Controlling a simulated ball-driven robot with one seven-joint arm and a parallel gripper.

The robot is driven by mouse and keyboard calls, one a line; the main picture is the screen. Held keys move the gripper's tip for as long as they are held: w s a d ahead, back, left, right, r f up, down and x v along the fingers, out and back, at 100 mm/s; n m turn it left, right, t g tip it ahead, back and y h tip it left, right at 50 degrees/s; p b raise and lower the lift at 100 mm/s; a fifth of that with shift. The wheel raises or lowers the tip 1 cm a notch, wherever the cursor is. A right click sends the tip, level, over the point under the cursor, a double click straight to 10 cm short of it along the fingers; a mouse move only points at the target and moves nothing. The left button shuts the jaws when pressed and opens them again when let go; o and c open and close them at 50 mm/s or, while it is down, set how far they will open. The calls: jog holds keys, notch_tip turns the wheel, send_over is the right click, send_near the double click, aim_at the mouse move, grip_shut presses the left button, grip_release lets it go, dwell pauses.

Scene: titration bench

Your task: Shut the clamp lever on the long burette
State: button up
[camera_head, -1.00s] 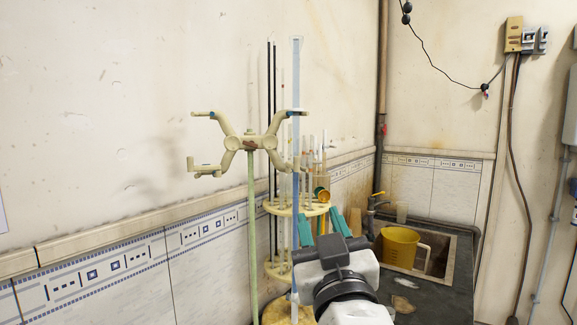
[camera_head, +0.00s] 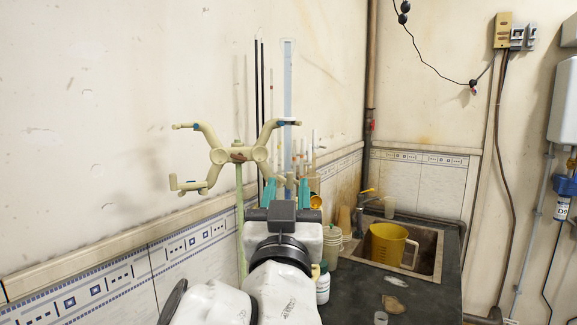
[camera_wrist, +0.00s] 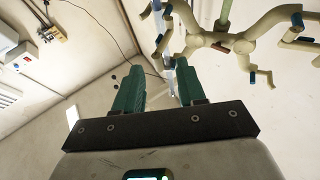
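The long burette (camera_head: 288,75) stands upright at the right side of a cream double clamp (camera_head: 240,154) on a pale green stand rod (camera_head: 240,220). The clamp's upper right arm reaches the burette; its lower right part is partly hidden behind my gripper. My gripper (camera_head: 286,190) is open, its teal fingers apart, in front of and below the clamp's right side. In the wrist view, the fingers (camera_wrist: 158,85) point up toward the burette (camera_wrist: 171,80), with the clamp (camera_wrist: 222,42) to the right. I cannot tell how the lever is set.
A rack with thin tubes (camera_head: 308,165) is partly hidden behind my gripper. A yellow jug (camera_head: 387,244) stands in the sink (camera_head: 428,255) at right. Bottles (camera_head: 332,240) stand beside my arm. The dark bench (camera_head: 350,300) has free room at front right.

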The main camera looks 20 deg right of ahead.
aim_at(289, 181)
jog(key=shift+p+x, duration=0.6)
jog(key=shift+x, duration=1.3)
jog(key=shift+c, duration=0.2)
grip_shut()
